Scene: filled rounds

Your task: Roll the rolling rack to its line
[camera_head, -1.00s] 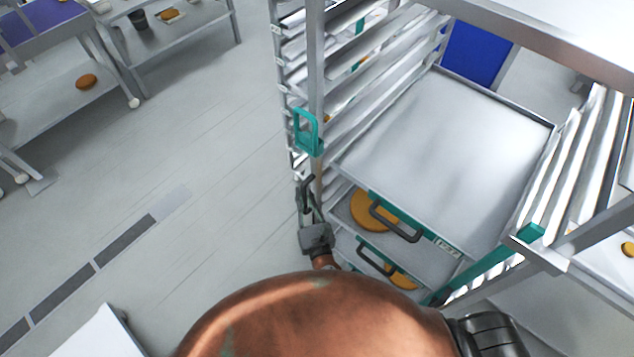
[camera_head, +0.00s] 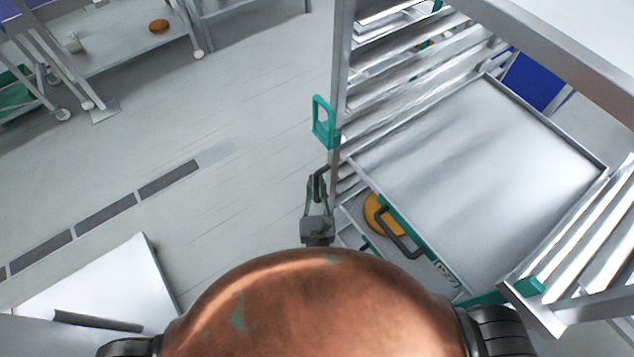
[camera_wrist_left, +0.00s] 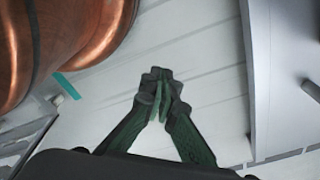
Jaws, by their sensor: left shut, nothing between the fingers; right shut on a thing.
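The rolling rack (camera_head: 340,80) stands at the right in the head view, a tall metal frame with tray rails and teal fittings. A wide bare metal tray slopes across its front in the picture. My right gripper (camera_head: 318,188) is at the rack's near left post, below a teal handle (camera_head: 322,122). It is shut on a dark handle (camera_head: 322,172) there. My left gripper (camera_wrist_left: 160,88) shows in the left wrist view, shut and empty above the pale floor. A segmented dark floor strip (camera_head: 105,214) lies left of the rack; I cannot tell whether it is the line.
A white panel (camera_head: 105,280) stands at the lower left. A bench (camera_head: 120,45) bearing a round bun (camera_head: 159,26) is at the upper left. The floor (camera_head: 255,130) between bench and rack is clear. A short teal strip (camera_wrist_left: 67,86) shows in the left wrist view.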

